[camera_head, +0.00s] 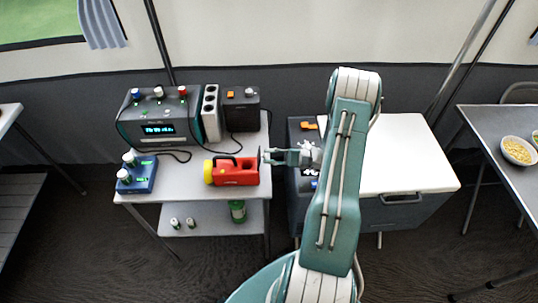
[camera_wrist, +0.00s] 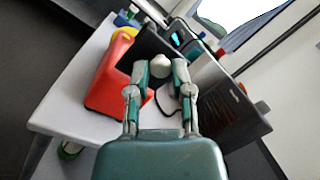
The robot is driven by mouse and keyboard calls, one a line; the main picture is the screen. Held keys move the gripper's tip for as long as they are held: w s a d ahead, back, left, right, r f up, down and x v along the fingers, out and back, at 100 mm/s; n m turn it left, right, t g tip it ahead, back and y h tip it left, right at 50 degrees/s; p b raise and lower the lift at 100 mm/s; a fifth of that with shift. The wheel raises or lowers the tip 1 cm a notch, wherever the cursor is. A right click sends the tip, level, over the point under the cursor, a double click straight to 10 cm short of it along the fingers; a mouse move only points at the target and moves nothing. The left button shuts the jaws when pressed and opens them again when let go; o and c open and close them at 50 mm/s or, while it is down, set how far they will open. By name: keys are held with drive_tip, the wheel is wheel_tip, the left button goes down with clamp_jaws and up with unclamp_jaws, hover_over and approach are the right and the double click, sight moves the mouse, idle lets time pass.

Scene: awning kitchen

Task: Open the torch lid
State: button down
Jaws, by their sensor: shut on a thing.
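The torch (camera_head: 236,171) lies on the table, with a red body, black handle and yellow head at its left end. In the wrist view the torch (camera_wrist: 108,78) is at the left. A dark panel beside the red body looks like the torch lid (camera_wrist: 145,46); I cannot tell how far it stands open. A pale round knob (camera_wrist: 161,66) sits in front of it. My gripper (camera_head: 266,155) is level with the torch's right end. In the wrist view my gripper's (camera_wrist: 160,72) fingertips are closed around the knob, which they partly hide.
A grey device with a blue display (camera_head: 158,129) and a black box (camera_head: 242,110) stand behind the torch. A blue box with knobs (camera_head: 137,173) is at the left. The white table (camera_head: 190,183) has clear space in front. A white-topped cabinet (camera_head: 405,150) is right of my arm.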

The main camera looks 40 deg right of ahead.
drive_tip(key=shift+f, duration=0.2)
drive_tip(key=c, duration=0.5)
unclamp_jaws()
drive_tip(key=shift+a, duration=0.1)
drive_tip(key=shift+c, duration=0.2)
drive_tip(key=shift+r, duration=0.1)
drive_tip(key=v, duration=1.2)
drive_tip(key=w+a+r+n+g+h, duration=0.3)
drive_tip(key=a+r+n+g+h, duration=0.4)
drive_tip(key=a+r+g, duration=0.75)
drive_tip(key=s+a+r+n+t+h, duration=0.8)
drive_tip(key=s+a+r, duration=0.3)
drive_tip(key=a+r, duration=0.3)
drive_tip(key=shift+a+r+n+t+h, duration=0.3)
drive_tip(key=shift+r+n+t+h, duration=0.15)
drive_tip(key=shift+h, duration=0.35)
